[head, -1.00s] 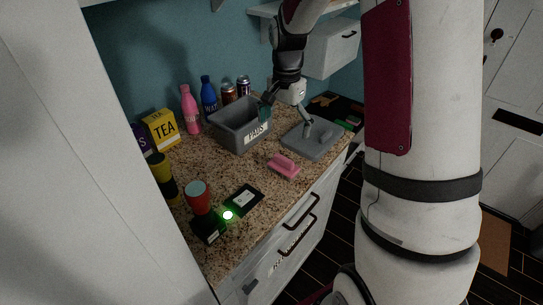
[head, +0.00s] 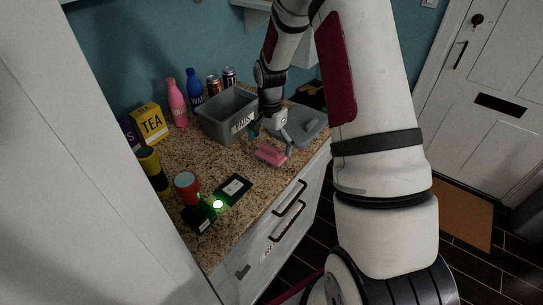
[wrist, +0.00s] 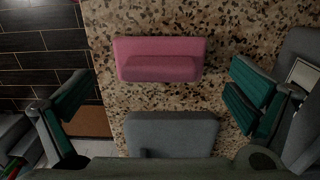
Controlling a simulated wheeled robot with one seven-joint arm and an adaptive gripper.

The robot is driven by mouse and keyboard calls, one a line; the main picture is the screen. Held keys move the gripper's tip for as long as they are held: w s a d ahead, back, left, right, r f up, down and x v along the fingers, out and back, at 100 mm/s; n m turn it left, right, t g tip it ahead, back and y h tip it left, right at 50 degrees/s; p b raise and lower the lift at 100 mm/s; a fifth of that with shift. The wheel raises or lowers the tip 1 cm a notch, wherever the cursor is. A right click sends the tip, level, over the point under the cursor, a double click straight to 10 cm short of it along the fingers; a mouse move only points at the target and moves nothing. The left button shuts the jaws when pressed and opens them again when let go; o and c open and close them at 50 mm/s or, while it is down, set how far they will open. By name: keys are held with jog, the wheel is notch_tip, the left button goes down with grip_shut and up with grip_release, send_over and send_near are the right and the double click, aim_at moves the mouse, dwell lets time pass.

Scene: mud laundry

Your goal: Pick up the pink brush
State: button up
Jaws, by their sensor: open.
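The pink brush (head: 271,155) lies on the speckled countertop near its front edge. It also shows in the wrist view (wrist: 160,60), lying lengthwise across the picture, apart from the fingers. My gripper (head: 270,134) is just above and behind the brush in the head view. In the wrist view my gripper (wrist: 155,100) is open and empty, with one green-padded finger at the left and one at the right. The brush is ahead of the fingers, between their two sides.
A grey bin (head: 226,115) with a label stands behind the gripper. A grey lid or tray (head: 304,128) lies to the right of the brush. Bottles and a yellow tea box (head: 150,123) line the wall.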

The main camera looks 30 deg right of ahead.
aim_at(271, 147)
jog(key=shift+f+p, duration=0.35)
jog(key=shift+f, duration=1.55)
jog(key=c, duration=1.1)
jog(key=shift+r, duration=0.1)
